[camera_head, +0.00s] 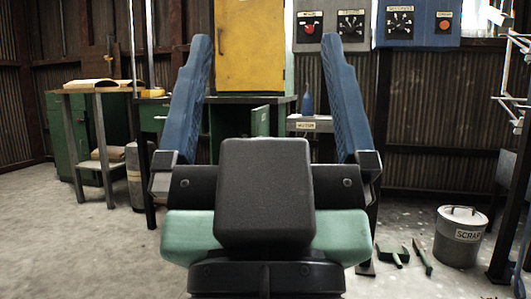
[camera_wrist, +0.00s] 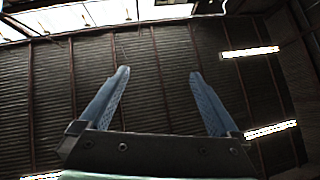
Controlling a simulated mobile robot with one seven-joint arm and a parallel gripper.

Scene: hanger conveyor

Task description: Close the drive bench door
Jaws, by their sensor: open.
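A green bench (camera_head: 284,101) stands behind my gripper, against the back wall, with a dark open compartment below its top. A narrow green panel (camera_head: 260,121), which looks like its door standing ajar, shows between my fingers. Its lower part is hidden behind my gripper's body. My gripper (camera_head: 266,42) points up in the foreground, its two blue fingers wide apart with nothing between them. It is apart from the bench. In the wrist view my gripper (camera_wrist: 158,73) is also open and empty against the wall and roof; no bench or door shows there.
Control panels (camera_head: 350,26) hang on the wall. A small table (camera_head: 98,90) is at left. A scrap bin (camera_head: 460,237) and loose tools (camera_head: 397,256) are at right. Floor at left is clear.

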